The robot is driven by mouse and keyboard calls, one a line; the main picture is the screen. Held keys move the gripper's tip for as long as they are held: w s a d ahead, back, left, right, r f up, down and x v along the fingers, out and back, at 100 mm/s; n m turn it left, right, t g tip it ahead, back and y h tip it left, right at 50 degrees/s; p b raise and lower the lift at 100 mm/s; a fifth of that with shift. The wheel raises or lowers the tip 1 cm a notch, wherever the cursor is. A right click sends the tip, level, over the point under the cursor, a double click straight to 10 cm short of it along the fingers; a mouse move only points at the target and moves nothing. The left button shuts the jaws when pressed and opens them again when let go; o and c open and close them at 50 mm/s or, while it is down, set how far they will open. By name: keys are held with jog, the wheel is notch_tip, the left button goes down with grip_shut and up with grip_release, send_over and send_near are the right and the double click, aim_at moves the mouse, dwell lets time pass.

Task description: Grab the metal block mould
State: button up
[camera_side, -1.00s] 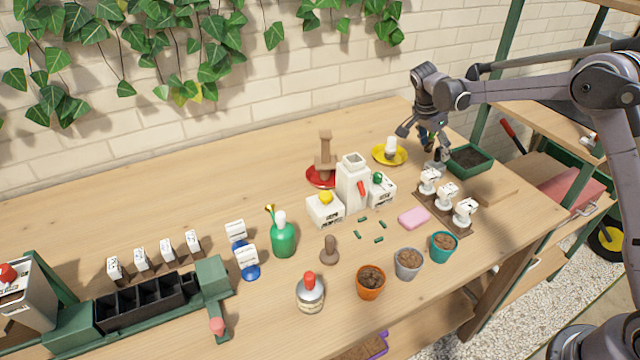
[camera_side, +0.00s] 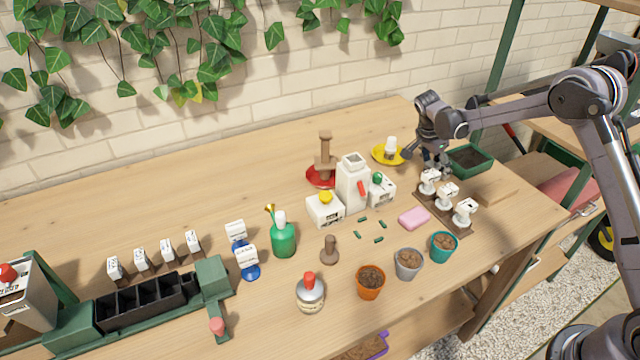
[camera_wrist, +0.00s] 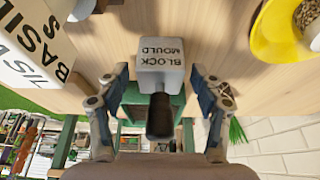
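The metal block mould (camera_wrist: 160,74) is a light grey block lettered "BLOCK MOULD", with a dark round handle (camera_wrist: 160,115) pointing toward the wrist camera. My gripper (camera_wrist: 160,80) is open, with one finger on each side of the mould. Wood-coloured gaps show between the fingers and the block, so they look apart from it. In the side view my gripper (camera_side: 434,168) is low over the back right of the bench and hides most or all of the mould.
A green soil tray (camera_side: 470,159) stands just right of my gripper. A yellow saucer (camera_side: 388,153) with a white-topped item is to its left. A wooden rack (camera_side: 444,215) with several white stamps stands in front. A white box lettered "BASIL" (camera_wrist: 35,45) is close by.

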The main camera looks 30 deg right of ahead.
jog(key=c, duration=1.1)
jog(key=shift+c, duration=0.2)
